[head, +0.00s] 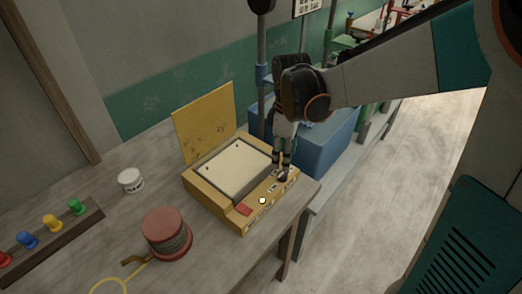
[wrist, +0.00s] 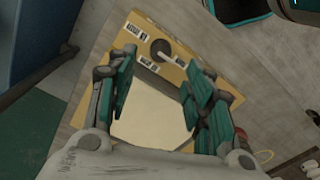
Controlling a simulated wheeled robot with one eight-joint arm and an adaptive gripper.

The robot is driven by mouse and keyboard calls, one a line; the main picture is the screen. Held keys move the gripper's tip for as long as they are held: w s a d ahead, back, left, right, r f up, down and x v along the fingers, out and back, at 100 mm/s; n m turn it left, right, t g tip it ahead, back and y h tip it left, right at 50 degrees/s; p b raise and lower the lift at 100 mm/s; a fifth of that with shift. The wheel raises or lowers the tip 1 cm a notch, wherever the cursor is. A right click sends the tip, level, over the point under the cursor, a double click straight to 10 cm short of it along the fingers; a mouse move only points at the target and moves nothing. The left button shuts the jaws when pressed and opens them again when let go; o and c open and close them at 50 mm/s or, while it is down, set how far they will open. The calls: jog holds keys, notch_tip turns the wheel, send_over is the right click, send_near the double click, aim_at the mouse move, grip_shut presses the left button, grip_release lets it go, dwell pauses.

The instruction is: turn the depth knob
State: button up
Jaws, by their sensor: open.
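The yellow box-like device (head: 215,205) stands on the workbench with its lid (head: 205,118) raised. A dark round knob (wrist: 161,49) with a pale pointer bar sits on its panel, between small label plates. In the head view the knob (head: 282,178) shows as a dark spot at the panel's right part, partly covered by my gripper. My gripper (head: 282,160) points down just above this part of the panel. In the wrist view its open fingers (wrist: 162,68) are spread, with the knob beyond them and between their lines. I cannot tell if a fingertip touches it.
A red spool (head: 166,228), a white jar (head: 130,180) and a rack of coloured pegs (head: 50,236) stand left of the device. A red patch (head: 243,209) and a pale round button (head: 262,200) are on the panel. A blue bin (head: 335,138) is behind the device.

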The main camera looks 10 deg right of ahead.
aim_at(283, 173)
notch_tip(283, 173, down, 7)
jog(key=shift+f+b, duration=0.1)
jog(key=shift+b, duration=1)
jog(key=shift+c, duration=0.2)
jog(key=c, duration=1)
